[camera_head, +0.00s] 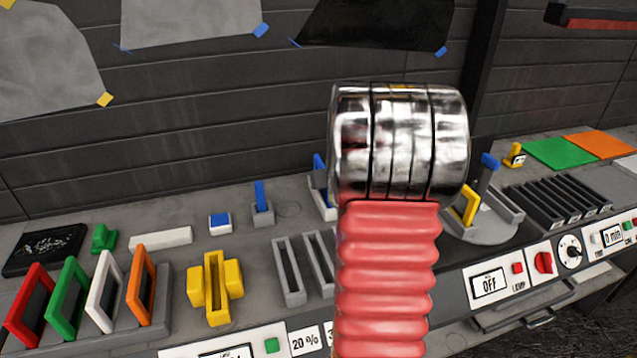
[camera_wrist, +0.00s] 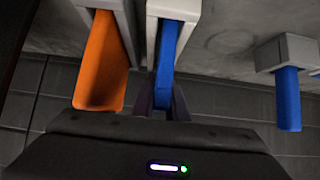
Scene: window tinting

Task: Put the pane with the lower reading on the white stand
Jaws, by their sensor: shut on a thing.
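In the wrist view my gripper (camera_wrist: 163,105) is shut on a blue piece (camera_wrist: 172,50), seen edge-on, which sits in a white holder (camera_wrist: 176,8). An orange piece (camera_wrist: 102,70) stands beside it in another pale holder. In the head view my arm hides the gripper; a white holder (camera_head: 319,200) with a blue piece (camera_head: 319,163) shows at the arm's left edge. Framed panes stand in a rack at left: red (camera_head: 30,305), green (camera_head: 68,298), white (camera_head: 104,292) and orange (camera_head: 141,286). No pane reading is legible.
A small grey holder with a blue piece (camera_head: 260,197) stands left of the arm. A yellow holder (camera_head: 214,288) and grey slotted blocks (camera_head: 289,272) are nearer. At right are a round grey base (camera_head: 480,233), a black slotted rack (camera_head: 565,196) and a lamp panel reading OFF (camera_head: 489,284).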

